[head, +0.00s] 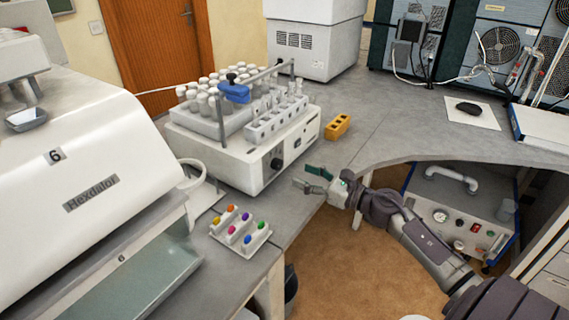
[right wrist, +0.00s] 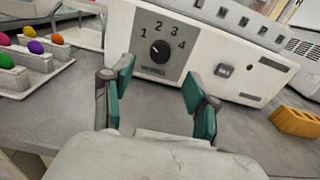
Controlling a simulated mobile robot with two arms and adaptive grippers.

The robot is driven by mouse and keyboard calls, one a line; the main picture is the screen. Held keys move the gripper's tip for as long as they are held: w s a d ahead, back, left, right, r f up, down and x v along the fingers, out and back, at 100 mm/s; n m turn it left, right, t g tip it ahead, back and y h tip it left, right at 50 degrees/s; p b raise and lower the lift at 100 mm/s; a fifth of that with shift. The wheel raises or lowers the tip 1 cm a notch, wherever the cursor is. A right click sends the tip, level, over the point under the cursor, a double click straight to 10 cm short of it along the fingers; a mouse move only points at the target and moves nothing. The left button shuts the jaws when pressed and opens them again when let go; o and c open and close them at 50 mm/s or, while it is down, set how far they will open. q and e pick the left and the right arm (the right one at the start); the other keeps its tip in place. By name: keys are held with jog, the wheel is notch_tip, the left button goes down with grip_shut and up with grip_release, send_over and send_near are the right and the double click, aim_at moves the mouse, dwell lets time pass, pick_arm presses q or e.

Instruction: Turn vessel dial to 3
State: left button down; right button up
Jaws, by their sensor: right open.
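The vessel dial (right wrist: 159,49) is a small black knob on a grey panel marked 1, 2, 3 and 4, on the front of a white machine. Its pointer appears turned toward the upper left, near the 1. The dial also shows small in the head view (head: 276,163) on the front of the white shaker (head: 238,172), which bears many capped vials. My right gripper (head: 313,181) is open and empty, in front of the machine and apart from it. In the right wrist view its green-padded fingers (right wrist: 158,97) stand below the dial, one to each side. My left gripper is not in view.
A yellow block (head: 337,127) lies right of the machine. A white rack with coloured knobs (head: 240,232) sits at the bench edge to the left. A large white Hexdalor machine (head: 90,180) stands at far left.

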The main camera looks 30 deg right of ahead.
aim_at(280, 166)
jog(key=p+x, duration=0.1)
jog(key=x, duration=0.5)
jog(key=shift+r, duration=0.1)
jog(key=shift+w+a, duration=0.15)
jog(key=shift+w, duration=0.35)
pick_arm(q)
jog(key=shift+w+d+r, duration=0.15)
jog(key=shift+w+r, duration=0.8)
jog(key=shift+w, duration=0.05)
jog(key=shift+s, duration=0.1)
pick_arm(e)
jog(key=shift+c, duration=1)
grip_shut()
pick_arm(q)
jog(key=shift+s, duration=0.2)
